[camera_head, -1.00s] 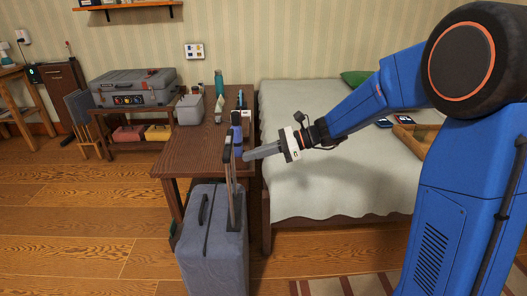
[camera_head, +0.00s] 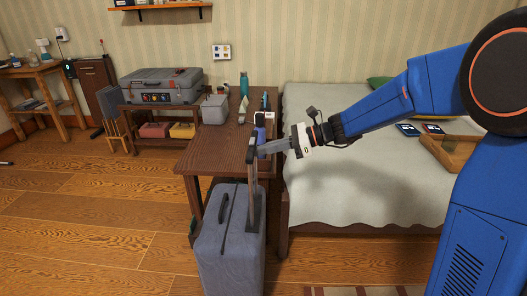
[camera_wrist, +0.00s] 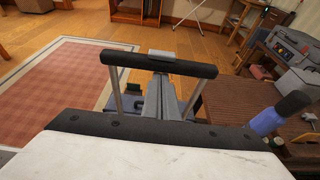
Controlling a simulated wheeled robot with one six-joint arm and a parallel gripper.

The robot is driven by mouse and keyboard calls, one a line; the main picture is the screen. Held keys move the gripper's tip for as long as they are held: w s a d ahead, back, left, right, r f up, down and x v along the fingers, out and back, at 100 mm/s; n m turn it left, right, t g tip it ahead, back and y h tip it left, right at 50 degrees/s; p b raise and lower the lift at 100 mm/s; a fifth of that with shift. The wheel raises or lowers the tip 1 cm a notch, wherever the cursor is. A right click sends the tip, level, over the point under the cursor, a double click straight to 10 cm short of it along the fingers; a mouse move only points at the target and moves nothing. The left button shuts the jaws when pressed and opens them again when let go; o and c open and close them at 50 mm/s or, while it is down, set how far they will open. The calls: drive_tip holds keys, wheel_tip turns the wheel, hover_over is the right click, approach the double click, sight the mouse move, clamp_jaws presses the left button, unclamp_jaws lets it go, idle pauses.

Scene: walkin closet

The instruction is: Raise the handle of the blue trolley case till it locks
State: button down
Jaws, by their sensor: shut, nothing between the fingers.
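The blue-grey trolley case (camera_head: 228,250) stands upright on the floor at the front of the desk in the head view. Its handle (camera_head: 251,151) is up above the case top on two rods, with a dark grip bar. The bar (camera_wrist: 160,64) crosses the wrist view, with a rod at each end and a small light patch on its top middle. My gripper (camera_head: 264,150) is shut and empty, reaching in from the right at handle height. Its tips overlap the handle; I cannot tell if they touch. The case body is mostly hidden in the wrist view.
The brown desk (camera_head: 215,152) stands behind the case and carries a grey box (camera_head: 214,109), a teal bottle (camera_head: 244,85) and small items. The bed (camera_head: 370,190) is close on the right. A red rug (camera_wrist: 60,80) shows in the wrist view.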

wheel_tip(320, 180, up, 12)
drive_tip(key=shift+r, duration=0.15)
idle(0.4)
drive_tip(key=d, duration=0.9)
drive_tip(key=shift+d+f, duration=0.25)
drive_tip(key=shift+f, duration=0.1)
drive_tip(key=shift+s, duration=0.1)
idle(0.4)
